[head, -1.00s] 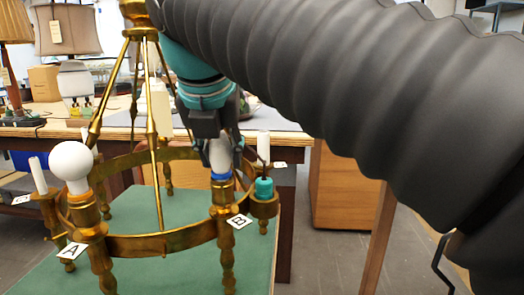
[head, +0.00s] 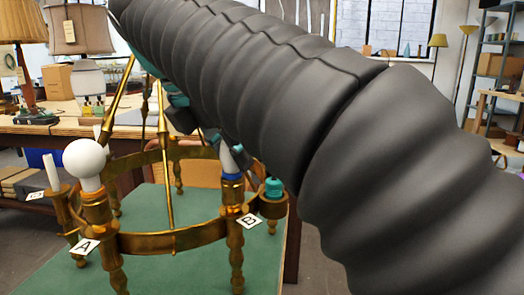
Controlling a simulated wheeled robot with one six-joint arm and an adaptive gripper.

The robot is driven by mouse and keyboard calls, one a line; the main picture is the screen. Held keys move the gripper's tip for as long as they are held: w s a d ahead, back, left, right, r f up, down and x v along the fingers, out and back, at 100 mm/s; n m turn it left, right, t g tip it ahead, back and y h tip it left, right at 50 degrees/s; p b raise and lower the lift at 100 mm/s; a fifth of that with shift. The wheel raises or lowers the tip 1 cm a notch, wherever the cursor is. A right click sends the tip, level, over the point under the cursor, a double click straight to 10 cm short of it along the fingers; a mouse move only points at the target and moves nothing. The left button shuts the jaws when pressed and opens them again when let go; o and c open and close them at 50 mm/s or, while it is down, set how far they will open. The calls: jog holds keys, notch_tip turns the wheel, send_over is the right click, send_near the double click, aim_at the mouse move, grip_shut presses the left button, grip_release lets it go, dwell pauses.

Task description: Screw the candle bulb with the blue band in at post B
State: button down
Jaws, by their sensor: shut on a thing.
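The candle bulb (head: 229,162), white with a blue band (head: 232,177) at its base, stands at the top of the brass socket of post B (head: 233,205), beside the card marked B. The band sits right at the socket's rim; how deep the base is inside is hidden. My gripper (head: 229,148) comes in from above and is shut on the bulb, dark fingers at its sides. My ribbed dark arm covers most of the gripper and the bulb's tip.
Post A (head: 97,205) holds a round white bulb (head: 85,160). A teal piece (head: 273,187) sits on the post right of B. A white candle sleeve (head: 52,172) stands at the left. Brass stays (head: 165,170) rise inside the ring, left of post B.

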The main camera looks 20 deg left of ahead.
jog(key=c, duration=0.7)
grip_release()
jog(key=n+y, duration=0.1)
jog(key=n, duration=0.2)
jog(key=shift+d+n+t+y, duration=0.1)
jog(key=shift+n+t+y, duration=0.2)
jog(key=shift+y, duration=0.1)
jog(key=n+y, duration=0.2)
jog(key=n, duration=0.2)
